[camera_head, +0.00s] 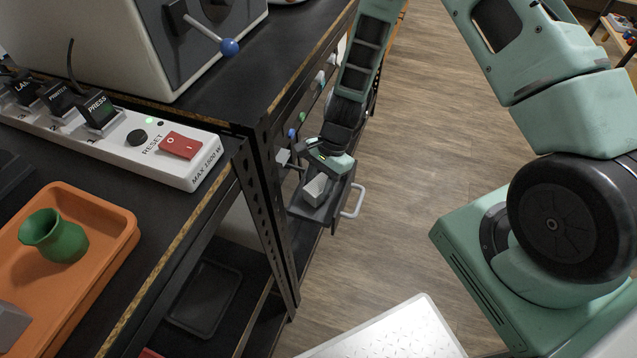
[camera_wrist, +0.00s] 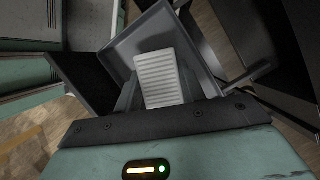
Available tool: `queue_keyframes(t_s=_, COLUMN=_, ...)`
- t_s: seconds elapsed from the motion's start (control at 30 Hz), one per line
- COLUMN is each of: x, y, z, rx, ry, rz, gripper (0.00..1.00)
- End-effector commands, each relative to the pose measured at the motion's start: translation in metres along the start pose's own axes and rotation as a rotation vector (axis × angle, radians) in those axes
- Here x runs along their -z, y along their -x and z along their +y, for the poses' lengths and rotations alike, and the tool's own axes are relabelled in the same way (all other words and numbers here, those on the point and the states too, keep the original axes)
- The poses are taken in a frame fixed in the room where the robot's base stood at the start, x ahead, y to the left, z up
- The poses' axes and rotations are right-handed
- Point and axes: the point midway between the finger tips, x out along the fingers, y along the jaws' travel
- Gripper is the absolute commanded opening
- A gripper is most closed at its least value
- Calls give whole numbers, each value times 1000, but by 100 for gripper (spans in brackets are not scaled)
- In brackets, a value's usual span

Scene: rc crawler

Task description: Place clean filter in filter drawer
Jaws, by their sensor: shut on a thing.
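The filter (camera_wrist: 158,78) is a white, ribbed block, and the wrist view shows it at the fingers of my gripper (camera_wrist: 158,92), which is shut on it. It is over or inside the open grey filter drawer (camera_wrist: 188,32); whether it touches the drawer floor I cannot tell. In the head view the drawer (camera_head: 325,212) is pulled out from the shelf unit, with a light handle at its right. The pale filter (camera_head: 315,187) shows there below my gripper (camera_head: 322,170). My gripper hides part of the filter and drawer.
A power strip (camera_head: 125,135) with a red switch lies on the shelf top. An orange tray (camera_head: 112,236) holds a green vase (camera_head: 56,238). A dark shelf post (camera_head: 268,200) stands just left of the drawer. Wooden floor (camera_head: 405,190) is open to the right.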

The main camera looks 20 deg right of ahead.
Motion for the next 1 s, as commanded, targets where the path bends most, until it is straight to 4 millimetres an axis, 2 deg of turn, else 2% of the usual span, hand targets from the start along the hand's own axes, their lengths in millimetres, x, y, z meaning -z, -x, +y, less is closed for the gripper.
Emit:
queue_keyframes(t_s=0.2, x=2, y=-5, z=0, rx=0, ry=0, rz=0, gripper=13)
queue_keyframes(t_s=0.23, x=2, y=-4, z=0, rx=0, ry=0, rz=0, gripper=45)
queue_keyframes(t_s=0.3, x=2, y=-4, z=0, rx=0, ry=0, rz=0, gripper=64)
queue_keyframes(t_s=0.67, x=2, y=1, z=0, rx=1, ry=1, rz=1, gripper=65)
queue_keyframes(t_s=0.77, x=1, y=13, z=-1, rx=2, ry=1, rz=1, gripper=65)
queue_keyframes(t_s=1.0, x=1, y=63, z=-1, rx=4, ry=1, rz=3, gripper=65)
